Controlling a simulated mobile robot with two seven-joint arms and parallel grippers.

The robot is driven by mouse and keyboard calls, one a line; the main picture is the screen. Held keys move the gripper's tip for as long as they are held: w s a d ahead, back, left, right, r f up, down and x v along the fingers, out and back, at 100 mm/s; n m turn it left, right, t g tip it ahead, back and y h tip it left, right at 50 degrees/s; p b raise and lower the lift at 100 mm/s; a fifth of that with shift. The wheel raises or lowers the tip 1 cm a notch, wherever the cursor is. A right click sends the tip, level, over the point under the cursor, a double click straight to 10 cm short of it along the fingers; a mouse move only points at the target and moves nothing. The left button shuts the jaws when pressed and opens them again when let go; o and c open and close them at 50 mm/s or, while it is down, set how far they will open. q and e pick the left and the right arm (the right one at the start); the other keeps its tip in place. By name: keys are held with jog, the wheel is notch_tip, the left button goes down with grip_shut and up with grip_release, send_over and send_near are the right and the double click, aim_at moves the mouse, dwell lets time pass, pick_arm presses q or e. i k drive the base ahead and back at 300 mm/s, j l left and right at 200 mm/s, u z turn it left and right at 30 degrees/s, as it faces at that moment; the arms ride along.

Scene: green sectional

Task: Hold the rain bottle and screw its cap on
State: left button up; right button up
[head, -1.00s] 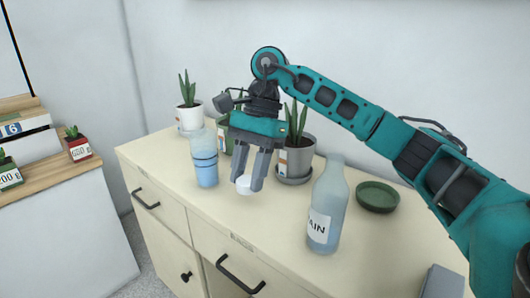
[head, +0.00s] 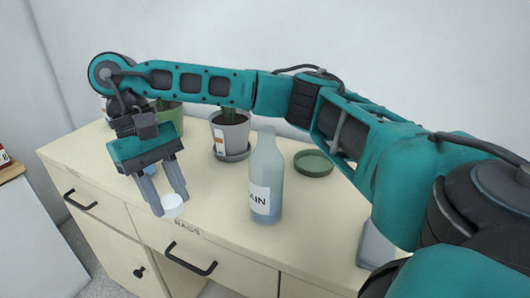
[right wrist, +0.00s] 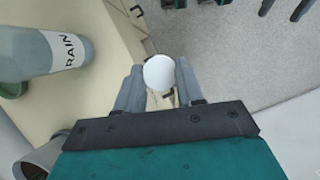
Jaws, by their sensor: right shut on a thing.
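The rain bottle (head: 265,178) is a clear blue-grey bottle with a white label reading "AIN" in the head view. It stands upright on the cream cabinet top, and no cap shows on its neck. In the right wrist view the bottle (right wrist: 40,52) is at the upper left, with "RAIN" legible. My right gripper (head: 170,208) is shut on the white round cap (head: 172,206), left of the bottle near the cabinet's front edge. The cap (right wrist: 159,73) sits between both fingertips in the right wrist view. My left gripper is not in view.
The cream cabinet top (head: 215,195) has a grey plant pot (head: 230,132) on a saucer and a green dish (head: 313,162) behind the bottle. A green pot (head: 170,120) is partly behind my right arm. A grey object (head: 375,247) lies at the right.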

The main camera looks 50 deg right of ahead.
aim_at(266, 164)
jog(key=j+z, duration=0.25)
jog(key=z, duration=0.25)
jog(key=i+z, duration=0.15)
jog(key=z, duration=1.05)
